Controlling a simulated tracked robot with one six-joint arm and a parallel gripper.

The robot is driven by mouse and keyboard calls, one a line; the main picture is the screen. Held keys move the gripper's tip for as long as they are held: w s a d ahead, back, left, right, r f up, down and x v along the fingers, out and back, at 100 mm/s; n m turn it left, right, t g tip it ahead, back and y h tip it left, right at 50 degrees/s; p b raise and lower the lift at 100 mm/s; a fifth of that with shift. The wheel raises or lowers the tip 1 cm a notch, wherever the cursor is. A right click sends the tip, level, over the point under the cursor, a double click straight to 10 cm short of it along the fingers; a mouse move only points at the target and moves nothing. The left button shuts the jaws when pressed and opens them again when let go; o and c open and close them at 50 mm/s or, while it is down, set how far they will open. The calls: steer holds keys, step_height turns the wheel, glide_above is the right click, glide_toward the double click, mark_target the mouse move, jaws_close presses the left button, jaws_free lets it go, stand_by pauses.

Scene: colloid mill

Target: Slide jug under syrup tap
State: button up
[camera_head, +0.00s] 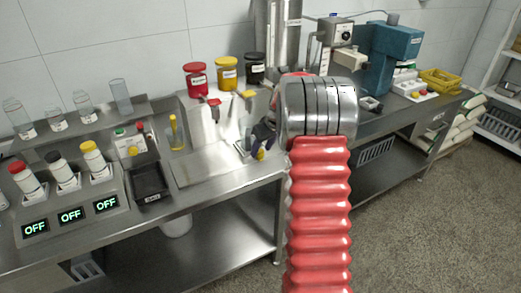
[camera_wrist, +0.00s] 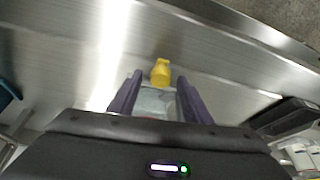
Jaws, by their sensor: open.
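A clear, pale jug (camera_wrist: 157,101) shows between the two purple fingers of my gripper (camera_wrist: 156,98) in the wrist view. A yellow part (camera_wrist: 160,72), which looks like its handle, sticks out beyond the fingertips. The fingers are open, one on each side of the jug; I cannot tell whether they touch it. In the head view my gripper (camera_head: 263,147) is low over the steel bench, partly hidden by my arm. The syrup jars stand above: red (camera_head: 196,79), yellow (camera_head: 227,73) and black (camera_head: 255,68). A red tap (camera_head: 214,102) and a yellow tap (camera_head: 249,94) show below them.
The steel bench (camera_head: 215,165) is bare left of my gripper. A panel with several OFF displays (camera_head: 70,215) stands at the far left. A blue machine (camera_head: 392,55) stands at the right.

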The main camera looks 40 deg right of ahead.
steer(key=v, duration=1.3)
steer(key=shift+r, duration=0.1)
steer(key=s+a+f+m+g, duration=0.2)
steer(key=s+a+f+m, duration=0.15)
steer(key=s+a, duration=0.2)
steer(key=s+a+r+n+t, duration=0.1)
steer(key=s+a+r, duration=0.2)
steer(key=s+a, duration=0.8)
steer(key=s+a+r+n+t, duration=0.2)
steer(key=s+a+r, duration=0.2)
steer(key=s+a, duration=0.7)
steer(key=shift+a, duration=3.5)
